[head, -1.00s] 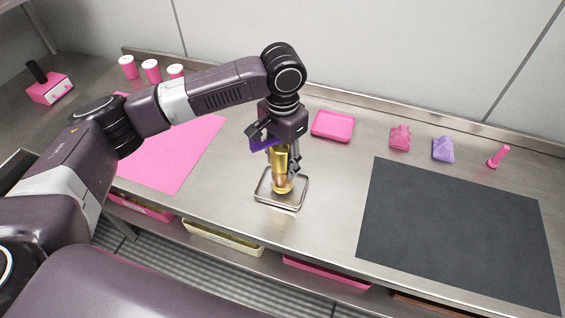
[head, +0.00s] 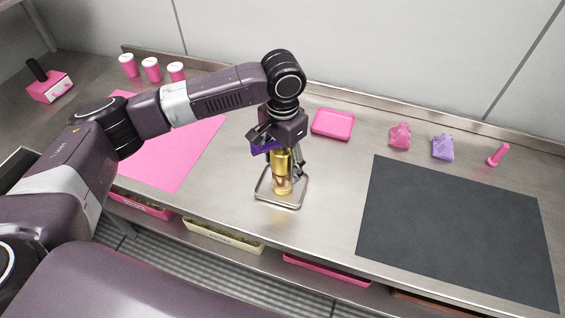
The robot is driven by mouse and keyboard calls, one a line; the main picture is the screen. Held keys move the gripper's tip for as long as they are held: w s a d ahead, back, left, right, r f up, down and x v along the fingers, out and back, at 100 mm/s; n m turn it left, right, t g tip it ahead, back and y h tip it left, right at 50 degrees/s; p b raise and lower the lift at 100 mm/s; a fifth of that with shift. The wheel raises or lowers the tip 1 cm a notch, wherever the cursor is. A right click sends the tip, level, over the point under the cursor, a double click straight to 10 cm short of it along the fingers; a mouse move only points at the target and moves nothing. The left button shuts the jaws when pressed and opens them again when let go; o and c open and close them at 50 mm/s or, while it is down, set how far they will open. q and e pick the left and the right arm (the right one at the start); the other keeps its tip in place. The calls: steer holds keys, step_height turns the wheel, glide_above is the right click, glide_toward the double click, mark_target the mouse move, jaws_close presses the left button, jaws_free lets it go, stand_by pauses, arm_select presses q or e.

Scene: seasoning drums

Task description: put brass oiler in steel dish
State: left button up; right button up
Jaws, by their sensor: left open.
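The brass oiler (head: 282,184) stands upright in the steel dish (head: 297,202), a small shallow square tray on the steel counter. My left gripper (head: 284,165) is over the oiler, pointing down, with its fingers open around the upper part. The gripper hides the top of the oiler. My right gripper is not in view.
A pink tray (head: 332,124) lies behind the dish. A pink mat (head: 170,155) is to the left and a dark mat (head: 455,230) to the right. Pink bag (head: 400,136), purple bag (head: 443,147) and pink upright item (head: 498,154) stand at the back right.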

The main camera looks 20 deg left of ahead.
arm_select(q)
step_height(320, 180, up, 11)
steer(key=shift+r+b, duration=0.15)
steer(key=shift+b, duration=0.75)
steer(key=shift+r, duration=0.45)
